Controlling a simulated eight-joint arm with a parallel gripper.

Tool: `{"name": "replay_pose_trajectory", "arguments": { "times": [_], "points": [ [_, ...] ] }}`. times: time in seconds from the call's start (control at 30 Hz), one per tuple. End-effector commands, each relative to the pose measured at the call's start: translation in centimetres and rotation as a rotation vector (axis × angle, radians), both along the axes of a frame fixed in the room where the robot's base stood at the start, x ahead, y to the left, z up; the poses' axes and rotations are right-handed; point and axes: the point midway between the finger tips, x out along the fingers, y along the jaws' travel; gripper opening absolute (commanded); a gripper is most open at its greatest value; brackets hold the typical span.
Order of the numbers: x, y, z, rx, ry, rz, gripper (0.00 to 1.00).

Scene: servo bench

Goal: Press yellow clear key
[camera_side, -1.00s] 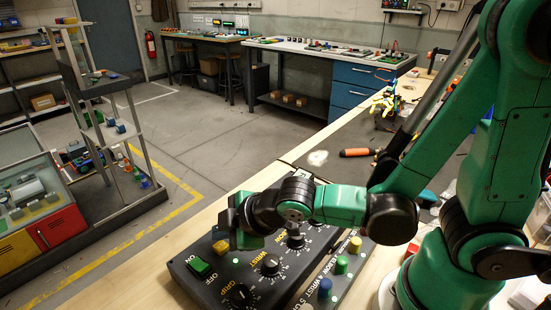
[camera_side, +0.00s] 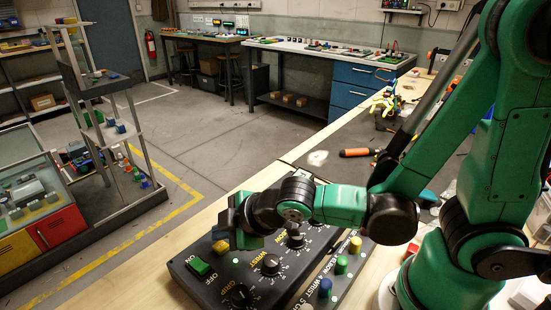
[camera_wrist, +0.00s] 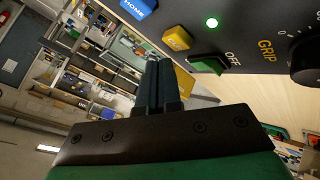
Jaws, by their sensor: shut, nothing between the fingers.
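The yellow clear key (camera_side: 221,246) sits on the dark control panel (camera_side: 200,286), just left of my gripper (camera_side: 247,238) in the side view. In the wrist view the yellow key (camera_wrist: 177,38) is up and to the right of my fingertips (camera_wrist: 158,64), between a blue HOME key and a green key. My fingers are shut together with nothing between them. The tips appear apart from the key; their height over the panel is hard to tell. My gripper hides part of the panel in the side view.
The blue HOME key (camera_wrist: 137,7), the green ON/OFF switch (camera_side: 198,266) and a lit green lamp (camera_wrist: 212,22) are close to the yellow key. Knobs such as the GRIP knob (camera_side: 240,295) stand on the panel. An orange-handled screwdriver (camera_side: 357,153) lies farther back.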

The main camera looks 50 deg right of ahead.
Motion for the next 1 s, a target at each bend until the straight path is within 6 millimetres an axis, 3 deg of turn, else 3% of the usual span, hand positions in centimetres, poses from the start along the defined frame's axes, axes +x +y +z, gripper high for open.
{"name": "replay_pose_trajectory", "arguments": {
  "times": [1.0],
  "points": [
    [0.00,-0.01,-0.85,0.000,0.000,0.000,0.00]
  ]
}}
